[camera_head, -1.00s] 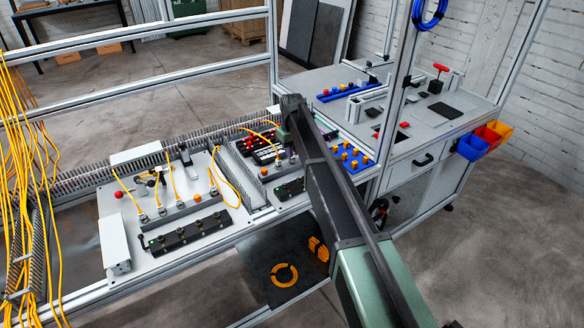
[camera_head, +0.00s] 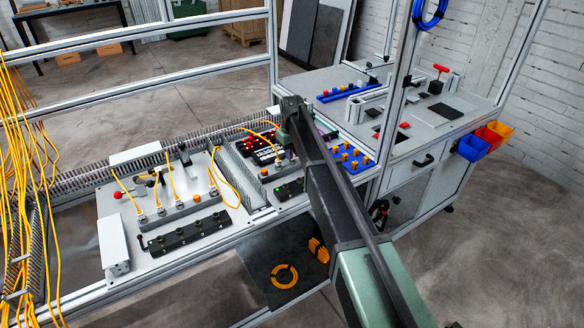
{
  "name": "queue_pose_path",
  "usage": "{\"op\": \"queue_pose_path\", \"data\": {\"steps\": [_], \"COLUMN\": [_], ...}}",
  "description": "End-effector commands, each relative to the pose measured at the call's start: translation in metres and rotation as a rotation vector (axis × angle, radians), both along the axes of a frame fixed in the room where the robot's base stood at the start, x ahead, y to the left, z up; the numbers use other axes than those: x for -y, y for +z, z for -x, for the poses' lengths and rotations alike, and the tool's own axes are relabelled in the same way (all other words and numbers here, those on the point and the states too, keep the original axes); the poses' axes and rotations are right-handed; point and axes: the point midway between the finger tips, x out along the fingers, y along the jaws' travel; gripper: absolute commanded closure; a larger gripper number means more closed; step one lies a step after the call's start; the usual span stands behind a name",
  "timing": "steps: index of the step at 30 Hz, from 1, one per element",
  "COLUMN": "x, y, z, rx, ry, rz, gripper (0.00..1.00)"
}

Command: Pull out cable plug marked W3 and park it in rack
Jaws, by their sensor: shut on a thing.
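My gripper (camera_head: 281,154) is small and partly hidden at the end of my dark arm, over the right-hand panel. It is shut on a cable plug, with a yellow cable (camera_head: 262,134) arching beside it; I cannot read a W3 mark. Several other plugs with yellow cables stand upright in a grey connector strip (camera_head: 180,211) on the left panel. A long black rack (camera_head: 187,233) with a row of round positions lies in front of that strip. A shorter black rack (camera_head: 289,190) lies in front of my gripper on the right panel.
A grey slotted cable duct (camera_head: 241,178) stands between the panels. A red knob (camera_head: 117,195) and a white box (camera_head: 114,246) are at the left. A blue block with orange pegs (camera_head: 352,157) is right of my arm. Yellow cables (camera_head: 22,165) hang at the far left.

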Motion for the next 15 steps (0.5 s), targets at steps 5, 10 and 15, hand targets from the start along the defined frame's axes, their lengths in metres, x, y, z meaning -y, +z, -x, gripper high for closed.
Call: {"op": "queue_pose_path", "data": {"steps": [5, 10, 15], "x": [0.0000, 0.0000, 0.0000], "y": [-0.0028, -0.0026, -0.0026], "z": [0.0000, 0.0000, 0.0000], "rx": [0.000, 0.000, 0.000], "ry": [0.000, 0.000, 0.000], "rz": [0.000, 0.000, 0.000], "gripper": [1.00, 1.00, 0.63]}}
